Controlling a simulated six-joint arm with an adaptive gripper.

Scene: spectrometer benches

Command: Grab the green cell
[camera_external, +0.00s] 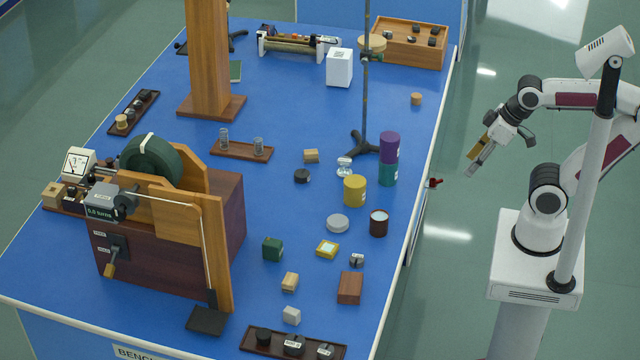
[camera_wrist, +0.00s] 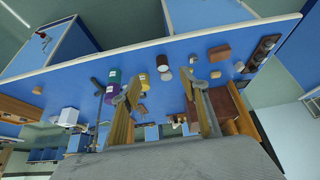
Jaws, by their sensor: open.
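A small dark green block (camera_external: 272,248), the only small green cube that I see, sits on the blue bench top, right of the large wooden apparatus. I take it as the green cell. I cannot make it out clearly in the wrist view. My gripper (camera_external: 474,162) is open and empty, in the air beyond the bench's right edge, well away from the green block. In the wrist view, my gripper (camera_wrist: 162,84) has its two fingers spread, with bench objects seen beyond them.
Near the green block are a yellow square piece (camera_external: 327,249), a wooden block (camera_external: 289,282) and a grey disc (camera_external: 338,223). A yellow cylinder (camera_external: 355,190), a brown cup (camera_external: 379,223) and a purple cylinder (camera_external: 390,146) on a teal one (camera_external: 388,174) stand nearer the right edge.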

